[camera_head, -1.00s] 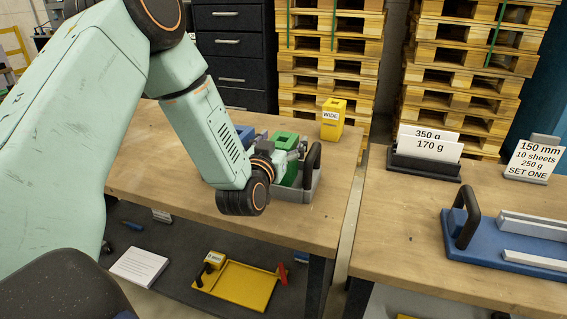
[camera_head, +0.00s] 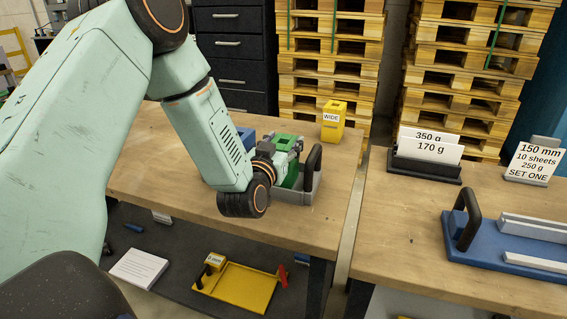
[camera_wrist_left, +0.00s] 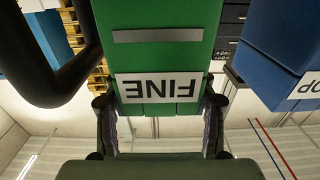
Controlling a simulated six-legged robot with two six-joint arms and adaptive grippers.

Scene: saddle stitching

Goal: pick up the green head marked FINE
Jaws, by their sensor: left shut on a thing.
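The green head (camera_wrist_left: 160,55) fills the top middle of the left wrist view, its white FINE label upside down there. My left gripper (camera_wrist_left: 160,122) has one finger on each side of it and is shut on it. In the head view the green head (camera_head: 285,139) shows at the grey tray (camera_head: 300,196), partly covered by my left gripper (camera_head: 284,158). I cannot tell whether the head is clear of the tray floor. My right gripper is not in view.
A blue head (camera_wrist_left: 285,50) stands beside the green one, its label partly cut off. A dark handle (camera_head: 312,168) rises at the tray's right end. A yellow WIDE head (camera_head: 333,122) stands farther back. The wooden bench front (camera_head: 270,225) is clear.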

